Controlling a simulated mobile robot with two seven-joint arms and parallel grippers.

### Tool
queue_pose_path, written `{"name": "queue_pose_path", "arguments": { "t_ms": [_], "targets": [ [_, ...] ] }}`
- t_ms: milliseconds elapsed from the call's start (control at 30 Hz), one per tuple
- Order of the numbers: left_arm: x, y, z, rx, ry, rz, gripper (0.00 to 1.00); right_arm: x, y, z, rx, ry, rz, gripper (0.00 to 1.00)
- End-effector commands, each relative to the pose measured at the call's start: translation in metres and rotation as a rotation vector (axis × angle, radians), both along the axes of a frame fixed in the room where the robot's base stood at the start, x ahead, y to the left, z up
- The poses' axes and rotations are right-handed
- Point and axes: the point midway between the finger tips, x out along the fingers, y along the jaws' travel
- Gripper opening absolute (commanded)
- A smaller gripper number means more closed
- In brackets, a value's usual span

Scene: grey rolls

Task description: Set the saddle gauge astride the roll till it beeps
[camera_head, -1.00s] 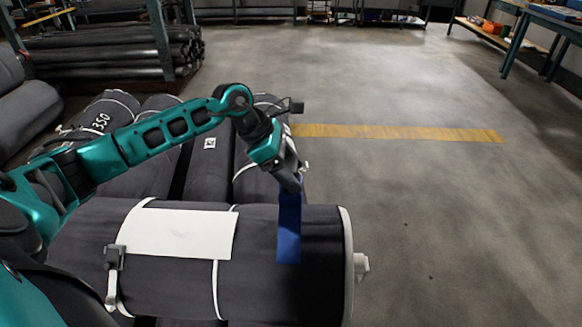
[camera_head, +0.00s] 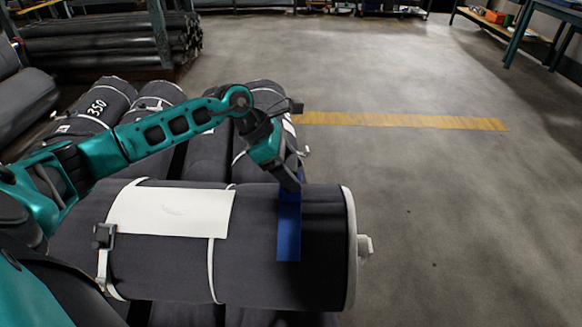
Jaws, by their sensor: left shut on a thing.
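The blue saddle gauge (camera_head: 289,228) shows as a flat blue strip against the near dark grey roll (camera_head: 258,240), toward its right end. My left gripper (camera_head: 291,185) is shut on the gauge at its top edge, at the roll's upper side. The gauge's far side is hidden behind the roll's top, so I cannot tell whether it straddles the roll or touches it fully. The roll lies crosswise, with a white label (camera_head: 172,211), white straps and a pale core end (camera_head: 365,246) at the right. My right gripper is not in view.
Several more dark rolls (camera_head: 107,98) lie side by side under and behind the near roll, one marked 350. Stacked rolls on a rack (camera_head: 110,48) stand at the back left. Open floor with a yellow stripe (camera_head: 405,121) lies to the right. A workbench is at the far right.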

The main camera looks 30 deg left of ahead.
Motion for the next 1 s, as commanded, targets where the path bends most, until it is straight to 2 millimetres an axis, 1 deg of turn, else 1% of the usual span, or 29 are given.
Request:
{"name": "queue_pose_path", "arguments": {
  "t_ms": [300, 1000],
  "targets": [
    [0.0006, 0.0001, 0.0012, -0.001, -0.002, 0.001, 0.00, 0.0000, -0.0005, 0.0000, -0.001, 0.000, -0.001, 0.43],
    [0.0007, 0.0000, -0.0071, -0.001, -0.002, 0.001, 0.00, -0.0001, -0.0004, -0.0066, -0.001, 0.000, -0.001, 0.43]
  ]
}}
